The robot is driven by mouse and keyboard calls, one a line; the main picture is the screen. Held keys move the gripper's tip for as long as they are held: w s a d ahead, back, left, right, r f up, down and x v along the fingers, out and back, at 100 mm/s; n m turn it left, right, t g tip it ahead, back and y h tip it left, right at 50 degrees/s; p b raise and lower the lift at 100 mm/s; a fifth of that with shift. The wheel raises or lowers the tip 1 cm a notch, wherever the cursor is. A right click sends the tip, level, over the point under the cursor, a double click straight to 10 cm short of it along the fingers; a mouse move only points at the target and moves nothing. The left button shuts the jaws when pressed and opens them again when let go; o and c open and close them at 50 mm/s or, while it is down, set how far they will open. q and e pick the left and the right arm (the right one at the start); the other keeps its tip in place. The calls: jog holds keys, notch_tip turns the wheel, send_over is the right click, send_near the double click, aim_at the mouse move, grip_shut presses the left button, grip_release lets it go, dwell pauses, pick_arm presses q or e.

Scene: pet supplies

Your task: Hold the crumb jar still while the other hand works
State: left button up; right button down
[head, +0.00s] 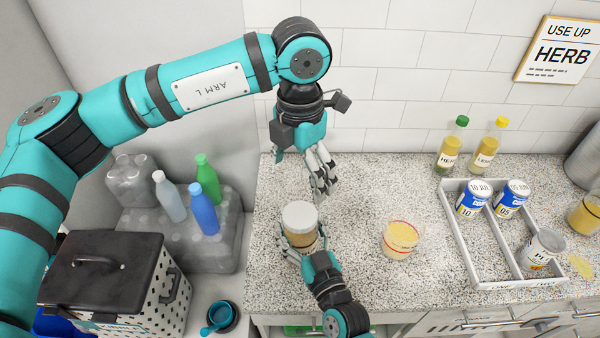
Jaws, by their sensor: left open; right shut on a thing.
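The crumb jar (300,218) stands on the speckled counter near its front edge. It has a pale grey-white lid and tan contents. My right gripper (303,247) comes from the front and is shut around the jar's lower body, which its fingers partly hide. My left gripper (325,179) is open and empty, pointing down behind the jar and slightly to its right. It is apart from the lid.
A clear cup (400,239) of yellow crumbs stands right of the jar. A divided white tray (462,232) holds several cans. Two bottles (453,146) (490,145) stand by the wall. A yellow spill (580,266) lies far right. The counter (380,190) behind the cup is clear.

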grip_release()
jog(key=v, duration=1.2)
dwell(0.3)
